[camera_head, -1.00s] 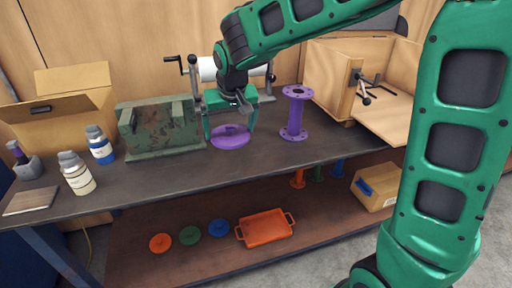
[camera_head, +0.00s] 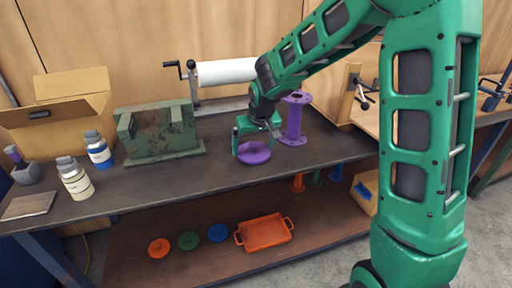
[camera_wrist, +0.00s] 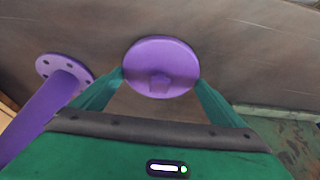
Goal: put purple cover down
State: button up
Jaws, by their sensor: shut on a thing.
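The purple cover (camera_head: 254,156) is a round disc with a raised knob in its middle. My gripper (camera_head: 255,146) is shut on it from above, with one finger on either side. In the wrist view the cover (camera_wrist: 161,68) sits between the two green fingertips (camera_wrist: 161,80). The cover is at or just above the workbench top; I cannot tell if it touches. The purple flanged pipe (camera_head: 294,119) stands upright on the bench behind and to the right of my gripper. In the wrist view the pipe (camera_wrist: 42,112) is at the left, apart from the cover.
A rusty green metal block (camera_head: 158,133) stands left of the cover. Bottles (camera_head: 98,149) and a cardboard box (camera_head: 62,112) are farther left. The bench top (camera_head: 190,178) in front is clear. The lower shelf holds an orange tray (camera_head: 264,234) and several coloured discs.

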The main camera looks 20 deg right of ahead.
jog(key=shift+f, duration=0.25)
jog(key=o, duration=0.7)
jog(key=shift+f, duration=0.1)
jog(key=v, duration=1.2)
jog(key=s+d+m+g+h, duration=0.1)
jog(key=s+d+m+g, duration=0.15)
jog(key=s+d, duration=1.25)
jog(key=s+d+f+m, duration=0.1)
jog(key=s, duration=0.5)
jog(key=s+d+f+m+g, duration=0.1)
jog(key=s, duration=0.6)
jog(key=s+d+f+m+g+y, duration=0.1)
jog(key=s+m, duration=0.1)
jog(key=s, duration=0.5)
jog(key=shift+s+f, duration=0.1)
jog(key=shift+f, duration=0.05)
